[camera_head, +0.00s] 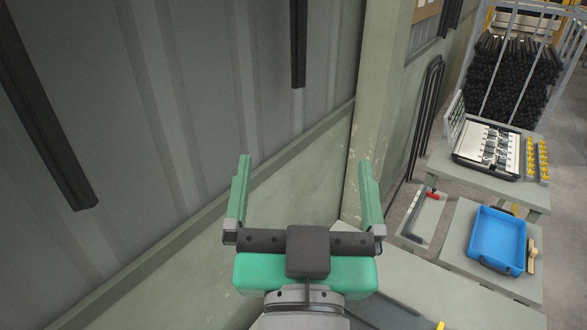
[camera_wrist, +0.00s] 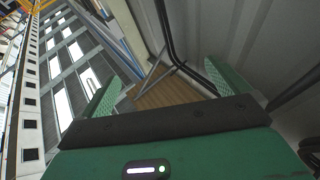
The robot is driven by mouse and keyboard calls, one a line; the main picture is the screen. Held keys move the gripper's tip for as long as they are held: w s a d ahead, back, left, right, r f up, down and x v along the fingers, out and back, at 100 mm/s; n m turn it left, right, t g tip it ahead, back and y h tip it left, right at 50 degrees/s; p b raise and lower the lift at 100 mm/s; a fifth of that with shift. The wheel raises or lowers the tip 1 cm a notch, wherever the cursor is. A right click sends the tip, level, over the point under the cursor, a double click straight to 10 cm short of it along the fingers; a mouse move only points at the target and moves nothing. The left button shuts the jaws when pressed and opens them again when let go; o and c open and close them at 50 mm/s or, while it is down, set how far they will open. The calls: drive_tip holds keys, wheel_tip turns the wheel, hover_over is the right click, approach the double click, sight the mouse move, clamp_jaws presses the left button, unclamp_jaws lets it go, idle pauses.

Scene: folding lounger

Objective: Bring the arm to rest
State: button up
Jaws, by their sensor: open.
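My gripper (camera_head: 304,185) is in the middle of the head view, with its two green fingers spread wide apart and pointing up in the picture. Nothing is between the fingers. A grey-green wall with a ledge stands behind it. In the wrist view the two green fingers of my gripper (camera_wrist: 172,82) are also wide apart. Between them show a brown board (camera_wrist: 165,92) and dark pipes. No folding lounger can be made out in either view.
At the right of the head view, a blue tray (camera_head: 497,238) sits on a bench, with an open case (camera_head: 487,148) behind it. A red-handled tool (camera_head: 432,196) lies on a small shelf. A cage of black rolls (camera_head: 515,75) stands farther back. Grey wall panels fill the left.

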drive_tip(key=s+a+r+n+t, duration=0.1)
drive_tip(key=s+r+t, duration=0.2)
drive_tip(key=s+r, duration=0.3)
drive_tip(key=shift+s+r+y, duration=0.35)
drive_tip(key=shift+r+y, duration=0.05)
drive_tip(key=shift+r, duration=0.15)
drive_tip(key=shift+a, duration=0.1)
